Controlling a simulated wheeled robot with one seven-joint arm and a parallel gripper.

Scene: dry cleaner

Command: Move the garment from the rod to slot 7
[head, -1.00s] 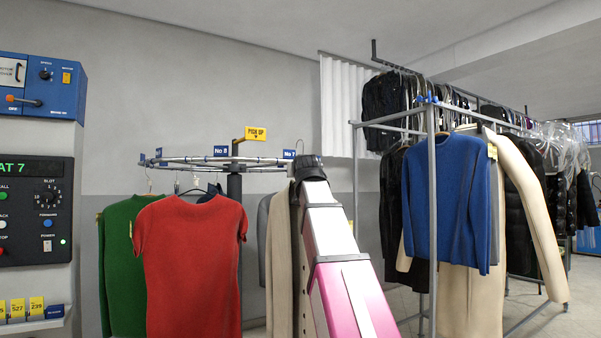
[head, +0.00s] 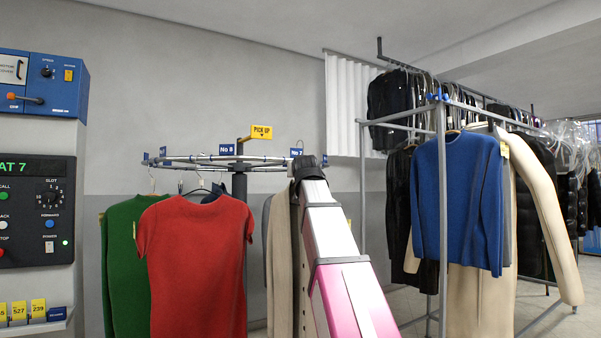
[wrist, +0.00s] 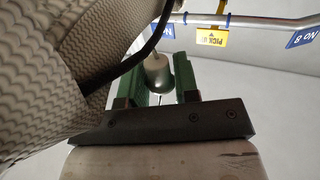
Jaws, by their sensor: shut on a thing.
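Pale knit fabric (wrist: 35,70) fills the left of the wrist view, close beside the fingers. In the head view, a cream buttoned garment (head: 284,270) hangs just left of my arm, partly covered by it; a hook shows above. My fingers are hidden behind my arm there. The No 7 tag (head: 296,152) is on the round rail (head: 200,164), just above my arm's end. Whether the hook touches the rail cannot be told.
A red top (head: 195,265) and a green sweater (head: 122,265) hang from the round rail at left. A blue sweater (head: 455,200) hangs on the grey rack (head: 441,150) at right. A control panel (head: 35,210) reads "AT 7".

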